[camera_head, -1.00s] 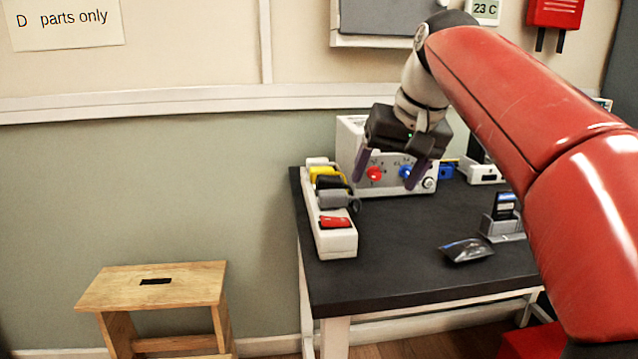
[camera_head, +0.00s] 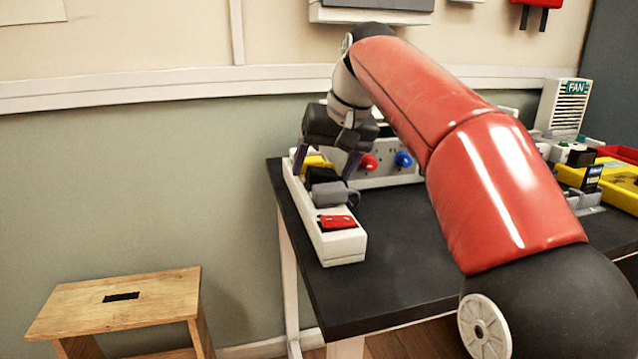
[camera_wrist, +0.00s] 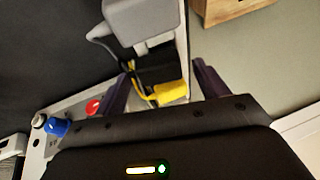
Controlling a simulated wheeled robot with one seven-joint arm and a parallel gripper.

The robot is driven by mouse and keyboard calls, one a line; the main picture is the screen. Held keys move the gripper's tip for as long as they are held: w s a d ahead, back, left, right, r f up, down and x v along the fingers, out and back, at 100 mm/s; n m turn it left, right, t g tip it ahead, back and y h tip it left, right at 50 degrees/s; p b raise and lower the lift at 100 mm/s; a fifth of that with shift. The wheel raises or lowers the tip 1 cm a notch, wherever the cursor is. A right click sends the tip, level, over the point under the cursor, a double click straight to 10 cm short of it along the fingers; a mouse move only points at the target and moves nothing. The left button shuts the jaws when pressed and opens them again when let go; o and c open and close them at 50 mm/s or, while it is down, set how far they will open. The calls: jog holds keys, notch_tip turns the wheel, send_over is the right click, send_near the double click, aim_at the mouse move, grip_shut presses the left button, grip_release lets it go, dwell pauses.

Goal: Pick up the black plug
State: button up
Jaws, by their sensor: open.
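The black plug (camera_head: 321,175) sits in the white power strip (camera_head: 342,250) on the dark table, between a yellow plug (camera_head: 317,162) and a grey plug (camera_head: 333,194). My gripper (camera_head: 326,170) is open above the strip, its fingers to either side of the plug row. In the wrist view the black plug (camera_wrist: 157,72) lies between the two open fingertips (camera_wrist: 162,71), with the yellow plug (camera_wrist: 170,94) closer to the palm and the grey plug (camera_wrist: 140,20) farther out. I cannot tell how far down the fingertips reach. No contact shows.
A box with a red knob (camera_head: 368,162) and a blue knob (camera_head: 403,159) stands right behind my gripper. Cables leave the plugs. A wooden stool (camera_head: 120,300) stands left of the table. The table front (camera_head: 390,265) is clear.

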aim_at(322, 169)
jog(key=shift+x, duration=0.85)
jog(key=shift+c, duration=0.2)
jog(key=c, duration=1.3)
jog(key=shift+r, duration=0.15)
notch_tip(322, 169, up, 9)
jog(key=p, duration=0.4)
jog(key=shift+r+p, duration=0.15)
jog(key=shift+p, duration=0.15)
jog(key=shift+a+f+n+h+b, duration=0.2)
jog(key=shift+f+h+b, duration=0.6)
jog(key=shift+f, duration=0.8)
jog(key=shift+a+f+n+h+b, duration=0.15)
jog(key=shift+f+h+b, duration=0.25)
jog(key=shift+f+b, duration=0.95)
